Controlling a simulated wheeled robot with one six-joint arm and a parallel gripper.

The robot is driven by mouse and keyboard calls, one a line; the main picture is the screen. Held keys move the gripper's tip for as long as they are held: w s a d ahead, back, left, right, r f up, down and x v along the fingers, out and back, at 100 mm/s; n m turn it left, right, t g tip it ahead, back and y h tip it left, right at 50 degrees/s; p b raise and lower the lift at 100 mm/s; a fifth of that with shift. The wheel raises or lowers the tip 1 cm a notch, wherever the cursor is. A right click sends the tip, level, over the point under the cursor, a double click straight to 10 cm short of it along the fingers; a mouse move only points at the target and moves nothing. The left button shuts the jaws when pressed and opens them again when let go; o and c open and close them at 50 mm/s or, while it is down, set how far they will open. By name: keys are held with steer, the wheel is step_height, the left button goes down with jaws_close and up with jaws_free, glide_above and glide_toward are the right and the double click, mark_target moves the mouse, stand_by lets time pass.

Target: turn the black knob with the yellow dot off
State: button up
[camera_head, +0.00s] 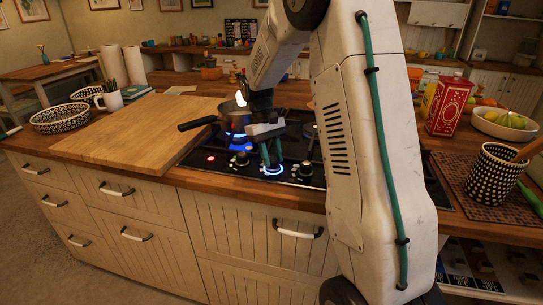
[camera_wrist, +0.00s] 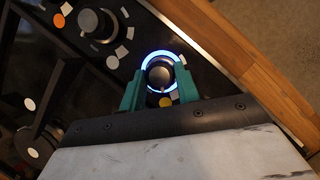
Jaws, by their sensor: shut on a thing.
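The black knob (camera_wrist: 158,74) with the yellow dot (camera_wrist: 166,102) beside it sits inside a lit blue-white ring in the wrist view. My gripper (camera_wrist: 159,90) has its two green fingers on either side of this knob, shut on it. In the head view my gripper (camera_head: 271,158) reaches down to the front of the hob, at the glowing blue ring (camera_head: 275,170). The knob itself is mostly hidden there by the fingers.
Another knob (camera_wrist: 95,22) stands nearby on the black hob panel, with an orange dot (camera_wrist: 113,62) near it. A pan (camera_head: 236,115) sits over a blue flame behind my gripper. A wooden board (camera_head: 130,128) lies left of the hob. A red box (camera_head: 450,105) stands right.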

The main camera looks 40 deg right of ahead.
steer(key=m+y, duration=0.1)
steer(key=m, duration=0.1)
steer(key=m+y, duration=0.1)
steer(key=m, duration=0.2)
steer(key=shift+d+m+t, duration=0.2)
steer(key=shift+m+t, duration=0.1)
steer(key=shift+t, duration=0.1)
steer(key=shift+s+m+t+y, duration=0.1)
steer(key=shift+m+t+y, duration=0.45)
steer(key=shift+m, duration=1.65)
steer(key=o, duration=1)
steer(key=v, duration=0.8)
steer(key=shift+f, duration=0.1)
steer(key=shift+d, duration=0.1)
